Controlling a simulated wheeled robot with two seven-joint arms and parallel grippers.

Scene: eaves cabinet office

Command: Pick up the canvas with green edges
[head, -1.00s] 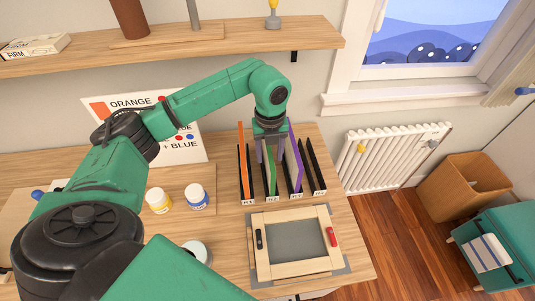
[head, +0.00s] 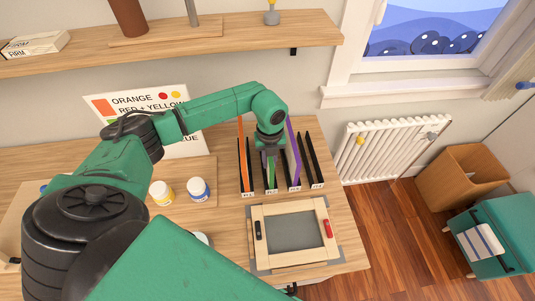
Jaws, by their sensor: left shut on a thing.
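The canvas with green edges (head: 272,173) stands on edge in a slot of the black rack (head: 319,183), between an orange-edged canvas (head: 244,160) on its left and a purple-edged canvas (head: 294,152) on its right. My left gripper (head: 268,156) reaches down over the rack and is shut on the green-edged canvas. The fingers and the upper part of the canvas are largely hidden under the wrist. My right gripper is not in view.
A wooden frame with a grey panel (head: 292,231) lies in front of the rack. Yellow (head: 161,193) and blue (head: 199,190) paint jars stand to the left. A wooden shelf (head: 190,47) runs above.

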